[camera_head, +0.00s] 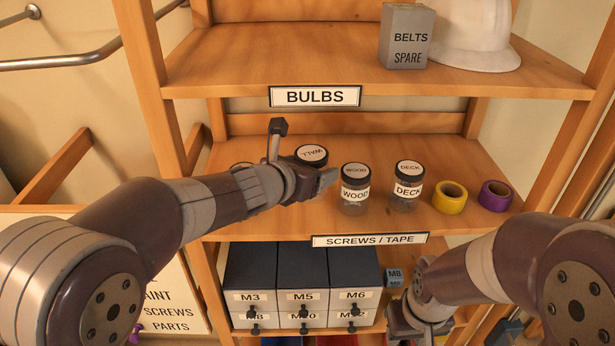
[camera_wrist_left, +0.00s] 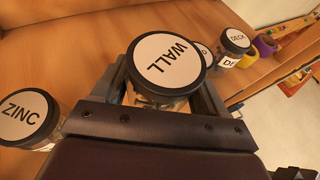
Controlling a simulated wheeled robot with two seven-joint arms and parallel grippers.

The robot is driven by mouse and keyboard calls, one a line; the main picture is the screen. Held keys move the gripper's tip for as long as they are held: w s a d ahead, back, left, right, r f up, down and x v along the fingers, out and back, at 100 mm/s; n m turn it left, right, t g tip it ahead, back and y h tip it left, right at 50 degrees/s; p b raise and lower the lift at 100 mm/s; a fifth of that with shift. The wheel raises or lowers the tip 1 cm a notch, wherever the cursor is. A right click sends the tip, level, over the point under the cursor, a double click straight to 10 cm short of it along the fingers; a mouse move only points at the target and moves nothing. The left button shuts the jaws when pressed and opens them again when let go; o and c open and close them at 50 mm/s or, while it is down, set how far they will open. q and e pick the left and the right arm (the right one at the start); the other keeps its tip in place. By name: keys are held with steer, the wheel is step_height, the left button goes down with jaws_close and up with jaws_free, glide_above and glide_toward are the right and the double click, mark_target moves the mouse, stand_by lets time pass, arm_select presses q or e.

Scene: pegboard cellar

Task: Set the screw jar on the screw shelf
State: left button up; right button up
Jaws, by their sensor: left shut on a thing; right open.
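The WALL jar (camera_head: 311,154), a clear jar with a dark-rimmed white lid, is over the SCREWS / TAPE shelf (camera_head: 275,219), left of the WOOD jar. My left gripper (camera_head: 322,180) is shut on it; in the left wrist view the WALL jar (camera_wrist_left: 166,62) is upright between the fingers (camera_wrist_left: 163,95). My arm hides its base, so I cannot tell if it touches the board. The WOOD jar (camera_head: 355,187) and DECK jar (camera_head: 406,186) stand on this shelf. The ZINC jar (camera_wrist_left: 28,118) shows in the left wrist view.
Yellow tape (camera_head: 449,198) and purple tape (camera_head: 495,196) lie right of the jars. Labelled drawers (camera_head: 303,280) stand below. Wooden posts (camera_head: 155,85) flank the shelves.

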arm_select(q)
steer(key=w+f+p, duration=0.1)
steer(key=f, duration=0.1)
steer(key=w+a+f, duration=0.1)
steer(key=f, duration=0.1)
steer(key=w+a+f+p, duration=0.1)
steer(key=f, duration=0.1)
steer(key=shift+w+a+p, duration=0.1)
steer(key=shift+a+p, duration=0.05)
steer(key=shift+p, duration=0.15)
steer(key=shift+w+f+b, duration=0.25)
steer(key=shift+f+b, duration=0.1)
steer(key=o, duration=1.4)
steer(key=shift+o, duration=0.3)
steer(key=shift+s+r, duration=0.1)
steer(key=shift+s, duration=0.1)
arm_select(e)
step_height(320, 180, up, 3)
steer(key=shift+w, duration=0.1)
